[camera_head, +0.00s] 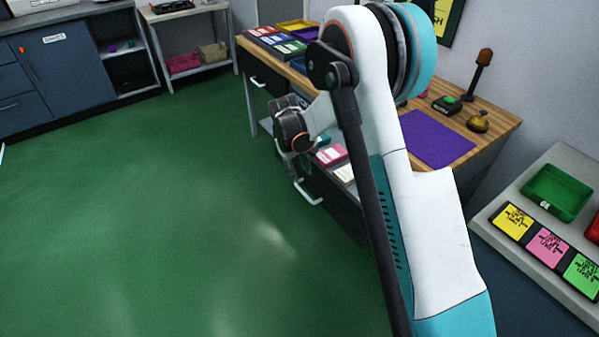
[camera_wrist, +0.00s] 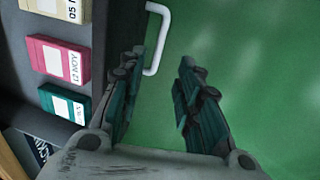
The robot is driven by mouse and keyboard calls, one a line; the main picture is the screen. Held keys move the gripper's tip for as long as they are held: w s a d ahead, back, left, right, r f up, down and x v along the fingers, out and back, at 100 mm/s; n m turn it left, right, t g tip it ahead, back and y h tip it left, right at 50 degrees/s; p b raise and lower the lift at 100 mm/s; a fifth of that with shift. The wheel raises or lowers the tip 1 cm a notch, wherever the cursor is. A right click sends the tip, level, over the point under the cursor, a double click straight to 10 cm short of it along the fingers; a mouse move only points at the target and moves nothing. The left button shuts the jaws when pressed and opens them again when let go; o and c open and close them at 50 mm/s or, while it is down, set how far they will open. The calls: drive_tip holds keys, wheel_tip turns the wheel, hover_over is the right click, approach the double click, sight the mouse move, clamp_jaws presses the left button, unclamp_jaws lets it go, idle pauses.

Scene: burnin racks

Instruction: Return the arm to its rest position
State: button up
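My arm rises across the right half of the head view, with its gripper (camera_head: 296,164) hanging beside the workbench, over an open dark drawer's front edge. In the wrist view my gripper (camera_wrist: 163,60) has its two teal-and-dark fingers apart, with only green floor showing between them. Nothing is held. The drawer (camera_head: 337,209) holds a pink box (camera_head: 331,155), a white box (camera_head: 345,174) and a green box, partly hidden by my arm. The wrist view shows the pink box (camera_wrist: 58,60), green box (camera_wrist: 64,102) and a cream box (camera_wrist: 58,9) left of the fingers.
The drawer's white handle (camera_head: 308,194) juts out below my gripper. The wooden workbench (camera_head: 497,117) carries a purple mat (camera_head: 436,138) and coloured trays. A grey side counter (camera_head: 567,160) with a green bin (camera_head: 556,193) stands at right. Green floor (camera_head: 150,220) is clear at left.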

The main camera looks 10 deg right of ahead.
idle(0.3)
drive_tip(key=s+d+r+m+t+y, duration=0.1)
drive_tip(key=s+r+t, duration=0.1)
drive_tip(key=s+r, duration=0.7)
drive_tip(key=s+d+r+m+t, duration=0.1)
drive_tip(key=s+r, duration=0.4)
drive_tip(key=r, duration=0.8)
drive_tip(key=s+r+m+t+y, duration=0.1)
drive_tip(key=s+r+m+t, duration=0.1)
drive_tip(key=s, duration=1.8)
drive_tip(key=shift+d+r+t, duration=0.15)
drive_tip(key=shift+r+t, duration=0.45)
drive_tip(key=shift+t, duration=0.1)
drive_tip(key=shift+s, duration=0.1)
